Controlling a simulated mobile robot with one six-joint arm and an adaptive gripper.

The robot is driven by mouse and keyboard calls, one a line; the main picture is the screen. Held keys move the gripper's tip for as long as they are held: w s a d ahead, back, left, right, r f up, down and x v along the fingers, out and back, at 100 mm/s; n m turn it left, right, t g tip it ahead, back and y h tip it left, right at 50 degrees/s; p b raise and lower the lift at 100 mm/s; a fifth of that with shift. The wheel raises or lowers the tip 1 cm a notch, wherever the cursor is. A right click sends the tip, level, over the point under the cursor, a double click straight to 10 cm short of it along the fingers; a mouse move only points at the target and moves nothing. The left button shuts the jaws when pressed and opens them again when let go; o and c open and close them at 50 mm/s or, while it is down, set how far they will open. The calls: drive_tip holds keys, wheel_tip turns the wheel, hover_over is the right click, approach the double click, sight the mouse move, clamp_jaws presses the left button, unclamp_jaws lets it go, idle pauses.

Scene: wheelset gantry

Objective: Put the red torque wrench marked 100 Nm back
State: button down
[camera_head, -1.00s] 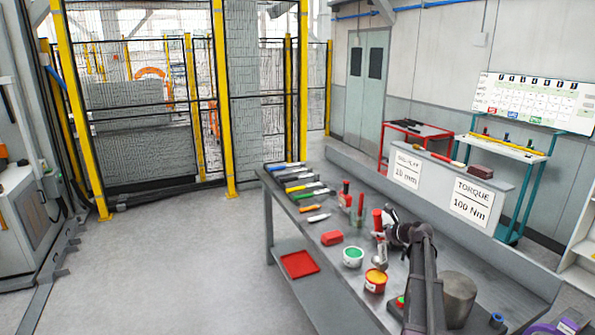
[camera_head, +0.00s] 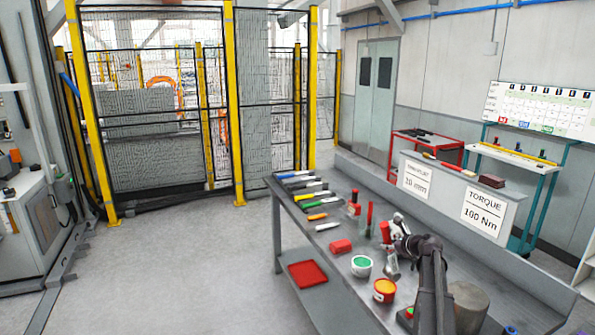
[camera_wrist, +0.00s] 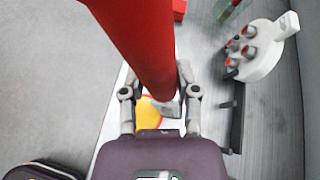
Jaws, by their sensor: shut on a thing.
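A thick red tool handle (camera_wrist: 135,35), which fits the red torque wrench, fills the top middle of the wrist view. My gripper (camera_wrist: 158,88) is shut on it. In the head view the red handle (camera_head: 386,232) stands roughly upright over the bench, with a metal part below it and my gripper (camera_head: 394,238) at its side. No 100 Nm marking on the tool is readable. A grey upstand at the bench's back carries a sign reading TORQUE 100 Nm (camera_head: 482,214).
Open floor lies left.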

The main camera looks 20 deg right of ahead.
drive_tip(key=shift+r+p, duration=3.3)
drive_tip(key=shift+r, duration=0.1)
drive_tip(key=shift+f+b, duration=0.95)
drive_tip(key=shift+w, duration=0.15)
